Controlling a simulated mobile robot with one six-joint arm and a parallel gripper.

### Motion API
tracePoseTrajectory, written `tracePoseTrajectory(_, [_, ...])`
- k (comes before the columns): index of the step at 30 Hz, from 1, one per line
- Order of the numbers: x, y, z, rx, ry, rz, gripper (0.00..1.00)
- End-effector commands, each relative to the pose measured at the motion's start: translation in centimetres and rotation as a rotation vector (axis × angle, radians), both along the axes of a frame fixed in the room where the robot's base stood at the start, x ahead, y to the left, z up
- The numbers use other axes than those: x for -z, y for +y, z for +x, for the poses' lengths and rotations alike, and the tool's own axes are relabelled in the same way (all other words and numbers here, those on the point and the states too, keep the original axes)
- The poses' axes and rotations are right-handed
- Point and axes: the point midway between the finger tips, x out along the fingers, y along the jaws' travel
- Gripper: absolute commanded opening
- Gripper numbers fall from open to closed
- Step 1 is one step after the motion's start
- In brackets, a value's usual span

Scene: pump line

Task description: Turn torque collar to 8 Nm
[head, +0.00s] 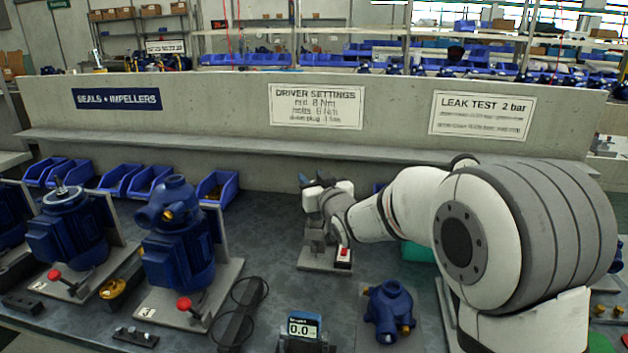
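My arm reaches in from the right, and my gripper (316,232) is low over a small grey base plate (313,262) at mid-bench. Grey parts sit below my wrist, and I cannot tell fingers from fixture there. The fingertips are not clear, so I cannot see whether they are open or shut. A small white block with a red top (343,256) stands on the plate's right side. I cannot make out the torque collar or its setting; it may be hidden by my wrist. A small display (302,329) at the front edge reads 0.0.
Blue pumps (178,248) on plates with red knobs stand at left. A blue pump housing (388,310) lies right of the display. Blue bins (217,187) line the back. The driver settings sign (316,106) shows an 8 Nm line.

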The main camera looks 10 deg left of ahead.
Motion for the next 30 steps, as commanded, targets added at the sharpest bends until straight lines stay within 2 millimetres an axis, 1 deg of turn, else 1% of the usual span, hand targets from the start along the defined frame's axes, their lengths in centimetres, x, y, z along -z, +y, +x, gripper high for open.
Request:
tracePoseTrajectory(1, [0.0, 0.0, -0.01, 0.0, 0.0, 0.0, 0.29])
tracePoseTrajectory(11, [0.0, 0.04, -0.04, -0.001, 0.0, 0.0, 0.03])
tracePoseTrajectory(12, [0.0, -0.26, -0.06, -0.001, 0.0, 0.0, 0.03])
tracePoseTrajectory(20, [-0.07, 0.02, -0.02, -0.039, -0.001, -0.001, 0.02])
tracePoseTrajectory(30, [-0.31, 0.24, -0.2, -0.222, 0.002, -0.001, 0.02])
